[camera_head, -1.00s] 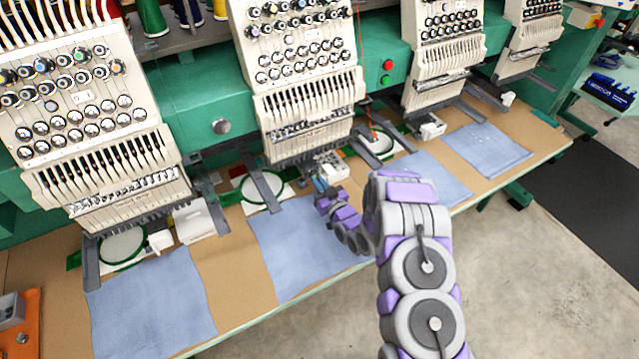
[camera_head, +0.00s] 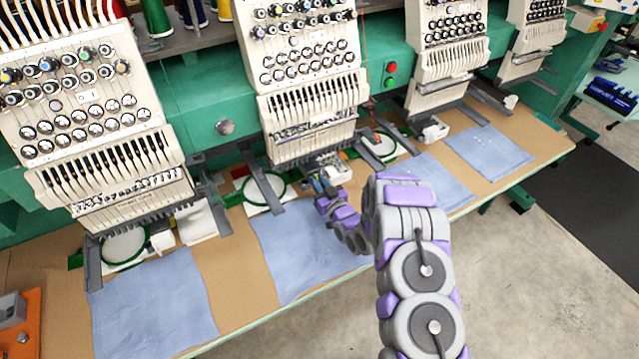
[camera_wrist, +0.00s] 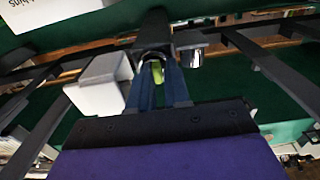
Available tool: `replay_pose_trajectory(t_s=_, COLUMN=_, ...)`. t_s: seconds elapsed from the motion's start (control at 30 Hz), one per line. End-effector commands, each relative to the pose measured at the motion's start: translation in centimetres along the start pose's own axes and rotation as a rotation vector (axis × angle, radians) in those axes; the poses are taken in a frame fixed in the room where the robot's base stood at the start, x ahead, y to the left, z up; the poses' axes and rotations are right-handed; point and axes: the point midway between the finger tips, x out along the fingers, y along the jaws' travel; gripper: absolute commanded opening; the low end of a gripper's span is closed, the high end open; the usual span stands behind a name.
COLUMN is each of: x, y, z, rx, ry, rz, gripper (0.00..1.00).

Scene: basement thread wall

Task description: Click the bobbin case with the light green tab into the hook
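In the wrist view, the two blue fingers of my gripper (camera_wrist: 160,76) point up toward a dark arm on the underside of the machine. Between the fingertips is the bobbin case with the light green tab (camera_wrist: 157,71); the fingers flank it and appear shut on it. A rounded rim at the end of the dark arm, where the hook (camera_wrist: 154,50) seems to be, lies right at the fingertips. The case's seating is too dark and small to tell. In the head view my gripper (camera_head: 320,186) is small, beneath the middle embroidery head.
In the wrist view, a white box (camera_wrist: 98,86) stands close left of the fingers and a silver cylinder (camera_wrist: 194,58) close right. Dark bars slant on both sides. In the head view, blue cloths (camera_head: 300,250) lie on the brown table (camera_head: 232,275) under the machine heads (camera_head: 310,80).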

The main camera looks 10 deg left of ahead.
Motion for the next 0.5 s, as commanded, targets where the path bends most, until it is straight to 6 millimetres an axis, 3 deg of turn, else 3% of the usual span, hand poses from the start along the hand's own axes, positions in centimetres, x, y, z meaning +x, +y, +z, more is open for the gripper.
replay_pose_trajectory(t_s=0.2, x=0.05, y=0.13, z=-0.05, rx=0.0, ry=0.002, rz=0.002, gripper=0.38)
replay_pose_trajectory(t_s=0.5, x=-0.19, y=0.08, z=-0.09, rx=-0.001, ry=0.002, rz=0.001, gripper=0.38)
